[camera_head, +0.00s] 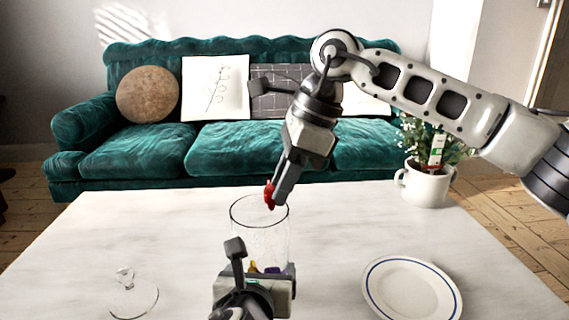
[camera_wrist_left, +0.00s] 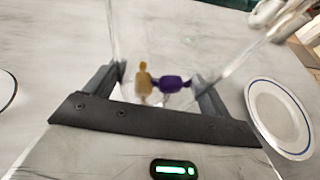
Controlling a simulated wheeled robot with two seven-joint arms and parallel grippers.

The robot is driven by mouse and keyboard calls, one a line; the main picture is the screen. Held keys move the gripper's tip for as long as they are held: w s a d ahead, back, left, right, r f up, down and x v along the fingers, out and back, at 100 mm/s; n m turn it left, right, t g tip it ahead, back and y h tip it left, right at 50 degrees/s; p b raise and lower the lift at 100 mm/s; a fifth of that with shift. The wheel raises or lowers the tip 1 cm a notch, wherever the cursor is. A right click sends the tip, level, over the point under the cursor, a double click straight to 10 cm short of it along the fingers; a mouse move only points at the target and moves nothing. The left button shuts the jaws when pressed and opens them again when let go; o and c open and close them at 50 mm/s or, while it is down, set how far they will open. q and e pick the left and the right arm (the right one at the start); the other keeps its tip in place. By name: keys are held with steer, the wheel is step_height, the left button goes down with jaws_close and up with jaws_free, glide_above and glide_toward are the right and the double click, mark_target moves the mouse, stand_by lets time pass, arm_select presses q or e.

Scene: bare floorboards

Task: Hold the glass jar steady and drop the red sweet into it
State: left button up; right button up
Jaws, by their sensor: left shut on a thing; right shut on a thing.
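The glass jar (camera_head: 260,228) stands upright and open on the white table. A yellow sweet (camera_wrist_left: 143,78) and a purple sweet (camera_wrist_left: 174,83) lie inside it. My left gripper (camera_wrist_left: 162,88) is shut on the jar, with a finger on each side low on its wall. In the head view its wrist hides the jar's lower front. My right gripper (camera_head: 276,190) points down and is shut on the red sweet (camera_head: 269,196), which is at the jar's rim height in the picture, over the opening. The glass lid (camera_head: 134,294) with a knob lies at the front left.
A white plate with a blue ring (camera_head: 411,290) lies right of the jar. A white mug with a plant (camera_head: 425,186) stands at the back right. The table's left half is mostly clear. A green sofa (camera_head: 240,150) stands behind.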

steer(key=shift+f, duration=0.8)
steer(key=o, duration=1)
steer(key=shift+r, duration=0.1)
steer(key=v, duration=1.1)
steer(key=shift+d+r, duration=0.25)
steer(key=shift+r, duration=0.1)
